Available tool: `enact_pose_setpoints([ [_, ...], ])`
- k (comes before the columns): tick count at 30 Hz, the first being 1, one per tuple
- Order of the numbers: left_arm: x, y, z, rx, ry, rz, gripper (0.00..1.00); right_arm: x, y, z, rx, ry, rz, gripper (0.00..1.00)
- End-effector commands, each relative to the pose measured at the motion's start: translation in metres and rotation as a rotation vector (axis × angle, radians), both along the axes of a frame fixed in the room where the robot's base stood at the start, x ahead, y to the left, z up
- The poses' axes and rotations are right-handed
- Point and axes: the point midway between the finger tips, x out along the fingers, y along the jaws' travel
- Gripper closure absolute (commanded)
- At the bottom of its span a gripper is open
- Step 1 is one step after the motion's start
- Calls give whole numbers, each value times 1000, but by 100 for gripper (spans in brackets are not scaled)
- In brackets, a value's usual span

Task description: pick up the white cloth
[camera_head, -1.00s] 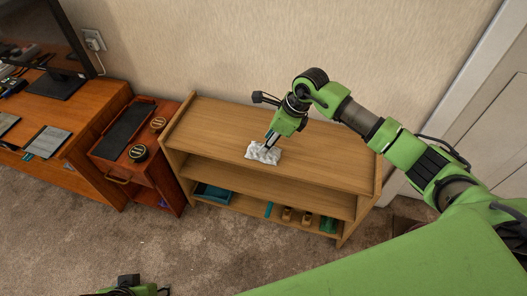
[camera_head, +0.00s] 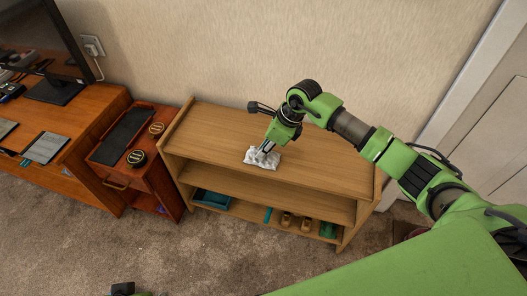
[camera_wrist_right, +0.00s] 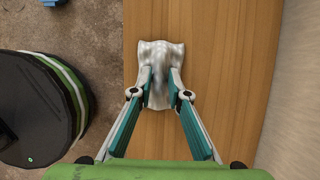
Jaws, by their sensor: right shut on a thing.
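The white cloth (camera_head: 262,160) lies crumpled on top of the wooden shelf unit (camera_head: 320,165), near its front edge. My right gripper (camera_head: 267,148) reaches down onto it from above. In the right wrist view the gripper (camera_wrist_right: 159,90) has its two fingers on either side of a pinched fold of the cloth (camera_wrist_right: 160,58), shut on it. The rest of the cloth spreads out beyond the fingertips and appears to rest on the wood. My left gripper (camera_head: 125,289) shows only in small part at the bottom edge, and its fingers cannot be made out.
The shelf top around the cloth is bare. The lower shelves hold a blue tray (camera_head: 211,199) and several small items. A red-brown cabinet (camera_head: 112,178) with a black tray (camera_head: 124,136) and two round tins stands to the left. A wall is behind.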

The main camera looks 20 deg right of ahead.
Motion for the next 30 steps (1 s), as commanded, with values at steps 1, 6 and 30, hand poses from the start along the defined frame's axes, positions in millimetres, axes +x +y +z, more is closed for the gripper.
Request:
enact_pose_setpoints([
  [1,0,0,1,0,-1,0,60,1,0,3,0,-2,1,100],
  [6,2,0,-2,0,1,0,60,2,0,21,-1,-5,1,100],
  [30,15,-4,-94,2,50,-7,60,-121,36,123,-1,0,2,100],
])
